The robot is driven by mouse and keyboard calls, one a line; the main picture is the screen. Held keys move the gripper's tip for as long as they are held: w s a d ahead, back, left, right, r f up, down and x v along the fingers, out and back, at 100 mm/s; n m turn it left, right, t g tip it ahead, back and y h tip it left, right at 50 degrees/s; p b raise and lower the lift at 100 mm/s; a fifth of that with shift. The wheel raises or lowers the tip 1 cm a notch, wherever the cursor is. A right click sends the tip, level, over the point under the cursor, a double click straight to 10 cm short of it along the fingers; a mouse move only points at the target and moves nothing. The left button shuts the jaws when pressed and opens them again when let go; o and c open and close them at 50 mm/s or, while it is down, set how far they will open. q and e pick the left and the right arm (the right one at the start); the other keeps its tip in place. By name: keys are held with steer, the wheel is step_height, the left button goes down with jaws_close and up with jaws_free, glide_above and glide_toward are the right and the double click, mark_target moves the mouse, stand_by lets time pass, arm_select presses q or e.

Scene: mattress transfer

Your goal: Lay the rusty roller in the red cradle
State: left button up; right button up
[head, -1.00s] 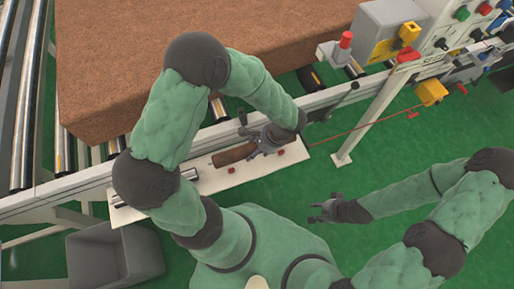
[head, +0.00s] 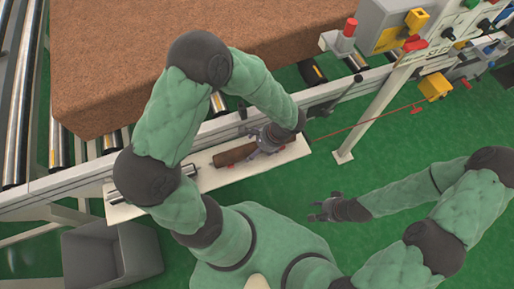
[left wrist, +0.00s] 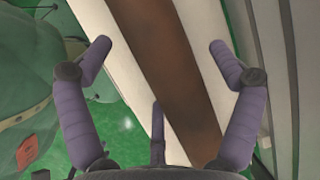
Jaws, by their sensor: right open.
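The rusty roller (head: 234,154) lies lengthwise on a white shelf (head: 212,178) in front of the conveyor. In the left wrist view the brown roller (left wrist: 172,70) runs between my spread fingers. My left gripper (head: 270,140) is over the roller's right part in the head view, and its open fingers (left wrist: 158,62) also show in the left wrist view; I cannot tell whether they touch it. Small red pieces (head: 230,167) show at the roller's front side, perhaps parts of the red cradle; most of it is hidden. My right gripper (head: 322,210) is open and empty over the green floor.
A shiny metal roller (head: 189,170) is at the shelf's left. A large brown mattress block (head: 190,50) lies on the conveyor behind. A grey bin (head: 112,254) stands at lower left. A white post (head: 372,110) and control boxes stand at right. Green floor is free around my right gripper.

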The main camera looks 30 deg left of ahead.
stand_by(0.3)
arm_select(q)
steer(key=v, duration=1.2)
arm_select(e)
steer(key=shift+d, duration=0.1)
stand_by(0.3)
